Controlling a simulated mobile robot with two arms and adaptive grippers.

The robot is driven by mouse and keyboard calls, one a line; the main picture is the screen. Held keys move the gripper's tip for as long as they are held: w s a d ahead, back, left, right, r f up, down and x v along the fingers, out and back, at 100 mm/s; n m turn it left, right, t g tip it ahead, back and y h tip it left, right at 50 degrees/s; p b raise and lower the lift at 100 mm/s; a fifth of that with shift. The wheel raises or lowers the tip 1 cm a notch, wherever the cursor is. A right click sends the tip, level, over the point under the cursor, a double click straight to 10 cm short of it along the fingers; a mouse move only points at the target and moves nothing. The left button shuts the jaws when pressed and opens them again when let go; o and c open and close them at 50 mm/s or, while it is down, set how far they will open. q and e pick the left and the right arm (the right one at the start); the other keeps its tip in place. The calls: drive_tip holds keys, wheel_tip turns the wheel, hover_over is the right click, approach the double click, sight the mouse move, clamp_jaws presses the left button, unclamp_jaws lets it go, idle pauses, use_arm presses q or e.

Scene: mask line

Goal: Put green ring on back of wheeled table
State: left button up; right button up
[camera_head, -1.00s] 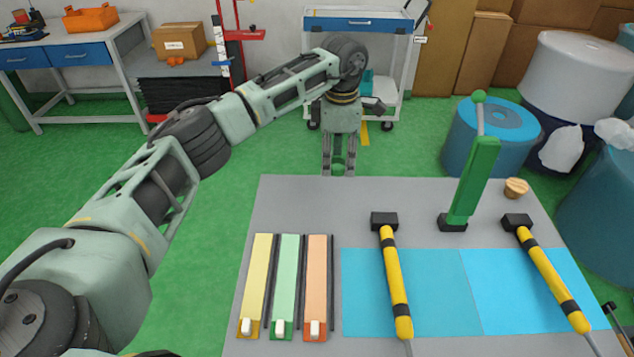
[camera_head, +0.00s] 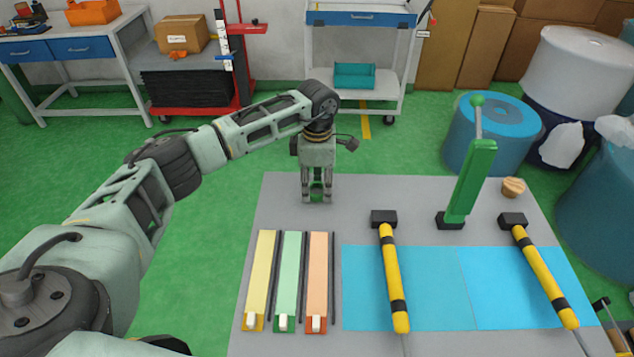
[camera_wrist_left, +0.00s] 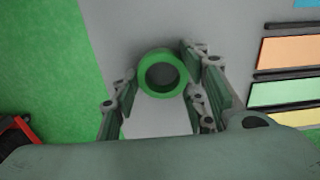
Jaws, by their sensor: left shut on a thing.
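My left gripper (camera_head: 316,196) is shut on the green ring (camera_wrist_left: 161,53), which sits between the fingertips. In the head view the ring is small and partly covered by the fingers. The gripper points down over the back left part of the grey tabletop (camera_head: 385,190), left of the green lever. I cannot tell whether the ring touches the surface. No wheels of this near table show. A white cart with wheels (camera_head: 335,98) stands at the back wall. My right gripper is not in view.
Yellow, green and orange strips (camera_head: 291,270) lie front left on the grey top. Two yellow-black handles (camera_head: 392,280) lie over blue panels. A green lever (camera_head: 470,185) stands upright, with a wooden knob (camera_head: 513,187) to its right. The grey area between gripper and lever is clear.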

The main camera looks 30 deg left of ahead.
use_arm(q)
drive_tip(key=shift+f, duration=0.2)
drive_tip(key=o, duration=1.1)
drive_tip(key=shift+r, duration=0.1)
drive_tip(key=shift+r, duration=0.55)
drive_tip(key=shift+r+b, duration=1.4)
drive_tip(key=shift+r, duration=4.2)
